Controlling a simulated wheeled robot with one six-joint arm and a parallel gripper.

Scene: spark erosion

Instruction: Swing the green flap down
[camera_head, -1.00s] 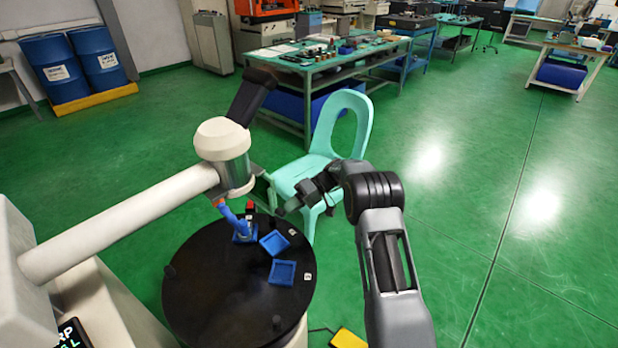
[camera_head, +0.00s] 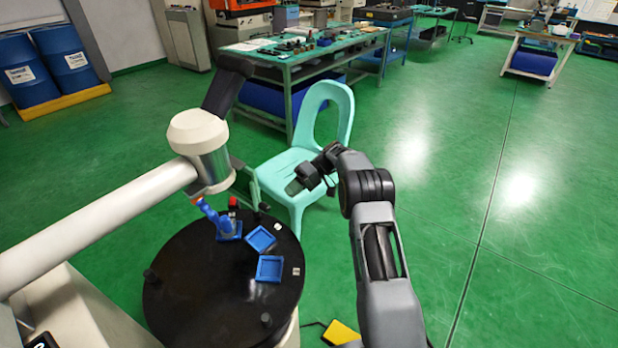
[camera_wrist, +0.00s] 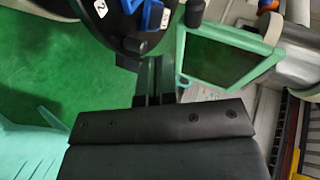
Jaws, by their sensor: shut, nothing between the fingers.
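The green flap (camera_wrist: 226,58) is a green-framed panel with a dark see-through middle, seen right of centre in the wrist view. In the head view it shows nearly edge-on as a thin green strip (camera_head: 243,182) beside the white machine head. My gripper (camera_head: 292,188) is shut and empty, to the right of the flap and above the right edge of the black round table. In the wrist view my gripper's fingers (camera_wrist: 154,82) lie just left of the flap's lower left corner. I cannot tell whether they touch it.
The black round table (camera_head: 190,300) holds blue square trays (camera_head: 269,268) and a blue upright part (camera_head: 224,222). A white machine arm (camera_head: 110,220) reaches over it. A turquoise chair (camera_head: 300,165) stands close behind my gripper. Open green floor lies to the right.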

